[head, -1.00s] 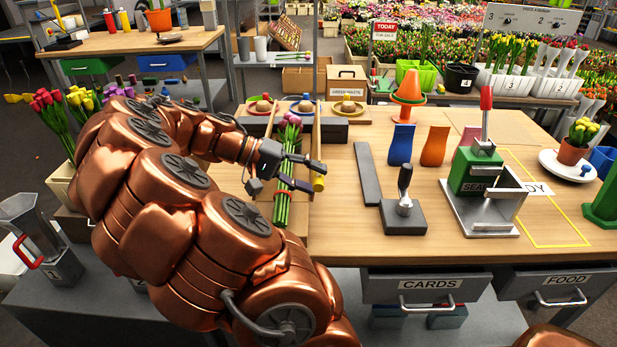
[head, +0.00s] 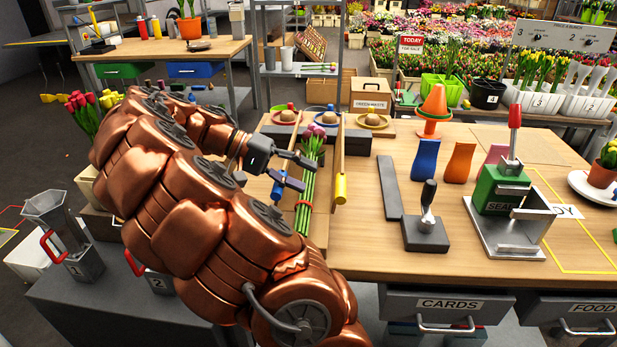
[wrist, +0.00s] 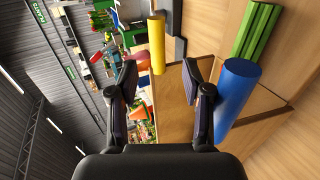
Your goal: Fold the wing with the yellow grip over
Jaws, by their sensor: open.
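The yellow grip (head: 340,188) sits at the near end of a narrow upright wooden wing (head: 339,150), right of the tulip bunch. The purple tulip bunch (head: 310,165) lies lengthwise with a red band around its stems. The blue grip (head: 278,187) is on the bunch's left side. My gripper (head: 303,174) is open and empty, over the bunch's left part, left of the yellow grip and apart from it. In the wrist view the yellow grip (wrist: 157,45) is beyond the open fingers; the blue grip (wrist: 237,95) is beside the right finger. Green stems (wrist: 258,30) show at upper right.
A dark flat bar (head: 389,188) and a grey block with a black handle (head: 427,220) lie right of the wing. A green press (head: 505,190) stands farther right. Bare tabletop lies between the wing and the dark bar.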

